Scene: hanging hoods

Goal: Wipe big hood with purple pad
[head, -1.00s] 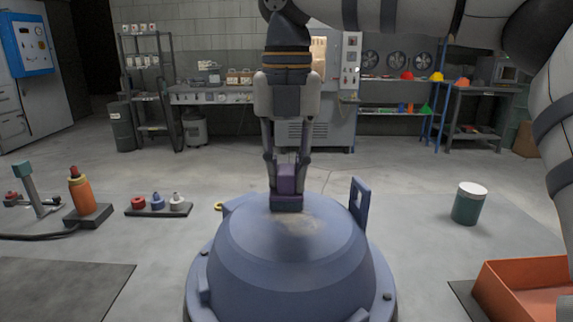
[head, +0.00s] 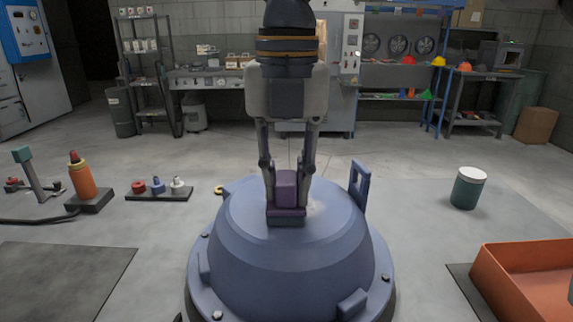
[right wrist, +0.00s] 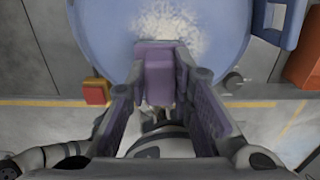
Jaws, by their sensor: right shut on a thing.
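The big hood (head: 290,262) is a blue-grey dome on a bolted flange in the middle of the head view. My right gripper (head: 287,190) comes down from above and is shut on the upright block of the purple pad (head: 286,212). The pad's flat base sits against the near upper side of the dome and appears to touch it. A pale, speckled patch shows on the hood (right wrist: 205,50) in the right wrist view, just beyond the pad (right wrist: 158,78). The surface under the pad is hidden. My left gripper is out of view.
A blue upright bracket (head: 360,186) stands at the hood's right. An orange tray (head: 520,290) lies at lower right, a green canister (head: 468,188) behind it. An orange bottle (head: 82,180) and small knobs (head: 158,188) stand left. Floor between is clear.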

